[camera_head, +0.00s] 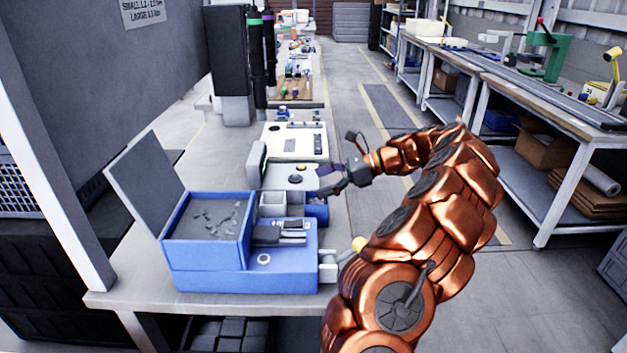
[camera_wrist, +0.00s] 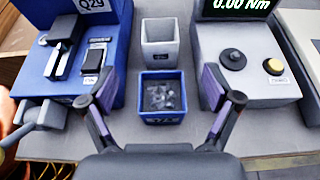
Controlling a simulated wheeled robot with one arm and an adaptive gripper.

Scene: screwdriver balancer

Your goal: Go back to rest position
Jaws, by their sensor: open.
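My gripper (camera_head: 334,186) is at the end of my copper-coloured arm, above the bench, near the blue bin and the torque tester. In the wrist view its two fingers (camera_wrist: 163,104) are spread wide with nothing held between them. A small blue bin (camera_wrist: 160,118) with small grey pieces inside lies between the fingers in that picture. A grey bin (camera_wrist: 160,56) stands just behind it and looks empty. The blue bin (camera_head: 318,212) is partly hidden by my gripper in the head view.
A blue machine (camera_head: 245,280) with a raised grey lid stands on the near bench. The torque tester (camera_wrist: 245,92), reading 0.00 Nm, stands to the right in the wrist view. A white device (camera_head: 294,142) is farther back. The aisle floor (camera_head: 360,75) is clear; another workbench (camera_head: 530,105) lines the right.

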